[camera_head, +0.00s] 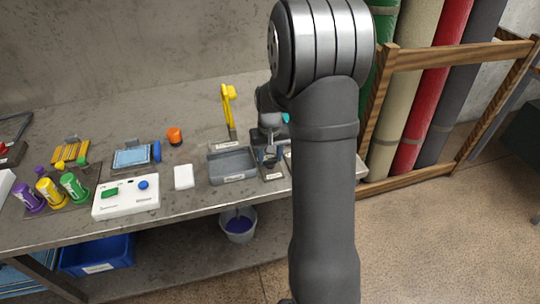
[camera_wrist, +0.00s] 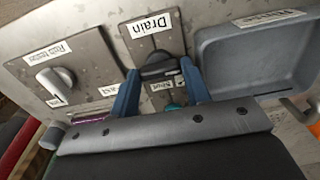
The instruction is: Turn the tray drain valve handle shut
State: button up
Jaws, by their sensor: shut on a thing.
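The drain valve's dark handle (camera_wrist: 158,66) sits on a plate (camera_wrist: 172,42) labelled "Drain" in the wrist view. My gripper (camera_wrist: 158,76) has its two blue fingers on either side of the handle and is shut on it. In the head view my gripper (camera_head: 270,154) is down at the bench's right end, beside the grey tray (camera_head: 232,166). My arm and wrist hide most of the handle there. The grey tray also shows at the right of the wrist view (camera_wrist: 255,82). The handle's exact turn angle is hard to tell.
A plate with a pale knob (camera_wrist: 55,80) lies left of the valve in the wrist view. A yellow tool (camera_head: 228,100), an orange object (camera_head: 174,136), a white block (camera_head: 183,177) and a control box (camera_head: 126,197) stand on the bench. A bucket (camera_head: 238,226) is below.

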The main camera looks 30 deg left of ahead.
jog(key=shift+m, duration=0.4)
jog(key=m, duration=0.3)
jog(key=shift+m, duration=0.4)
jog(key=m, duration=0.4)
jog(key=shift+m, duration=0.3)
jog(key=m, duration=0.4)
jog(key=shift+r, duration=0.1)
jog(key=shift+m, duration=2.4)
jog(key=o, duration=0.7)
